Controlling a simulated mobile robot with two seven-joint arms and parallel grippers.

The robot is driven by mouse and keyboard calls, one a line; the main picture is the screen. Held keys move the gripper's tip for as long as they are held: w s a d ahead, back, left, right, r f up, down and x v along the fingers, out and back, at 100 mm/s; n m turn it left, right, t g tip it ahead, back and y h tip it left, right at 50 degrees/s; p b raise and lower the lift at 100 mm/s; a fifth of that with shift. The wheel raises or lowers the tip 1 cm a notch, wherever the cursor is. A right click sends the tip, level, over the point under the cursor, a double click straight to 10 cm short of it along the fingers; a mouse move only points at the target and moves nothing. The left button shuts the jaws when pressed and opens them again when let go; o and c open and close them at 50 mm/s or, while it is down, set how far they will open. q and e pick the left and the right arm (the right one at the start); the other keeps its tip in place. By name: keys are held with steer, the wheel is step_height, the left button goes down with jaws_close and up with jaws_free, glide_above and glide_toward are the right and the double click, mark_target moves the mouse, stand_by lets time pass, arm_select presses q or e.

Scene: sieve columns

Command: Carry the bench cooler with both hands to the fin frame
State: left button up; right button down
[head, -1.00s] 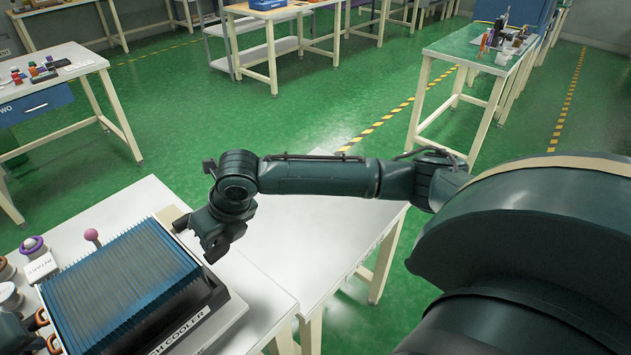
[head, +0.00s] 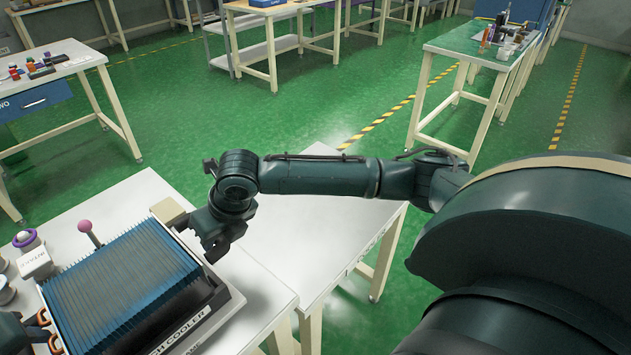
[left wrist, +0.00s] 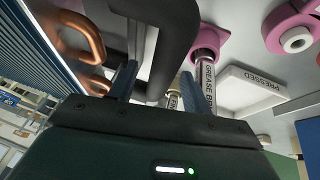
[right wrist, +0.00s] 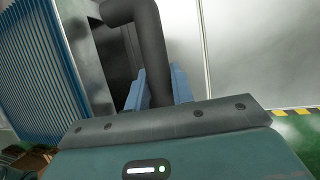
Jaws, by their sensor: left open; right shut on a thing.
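The bench cooler (head: 125,280), a block of blue fins with a dark, lettered front, stands at lower left in the head view, over a white surface with partly cut-off lettering. Its fins also show in the right wrist view (right wrist: 45,60). My right gripper (head: 212,250) is at its right side; in the right wrist view its fingers (right wrist: 158,88) are shut on the dark handle (right wrist: 150,45). In the left wrist view my left gripper (left wrist: 146,84) is open, its fingers close to the other dark handle (left wrist: 178,45). I cannot pick out the fin frame.
A pink-topped pin (head: 85,227), a tan block (head: 168,211) and a white block (head: 35,263) stand close around the cooler. Copper loops (left wrist: 85,40) are beside the left gripper. White bench top (head: 310,225) is clear to the right.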

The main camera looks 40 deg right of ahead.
arm_select(q)
steer(key=shift+s+f, duration=0.1)
steer(key=shift+f, duration=0.05)
arm_select(e)
steer(key=c, duration=1.6)
jaws_free()
steer(key=o, duration=0.5)
arm_select(q)
steer(key=shift+d, duration=0.1)
steer(key=shift+o, duration=0.4)
steer(key=o, duration=0.6)
steer(key=shift+c, duration=0.2)
arm_select(e)
steer(key=shift+a, duration=0.2)
arm_select(q)
steer(key=shift+d, duration=0.15)
arm_select(e)
steer(key=shift+s, duration=0.1)
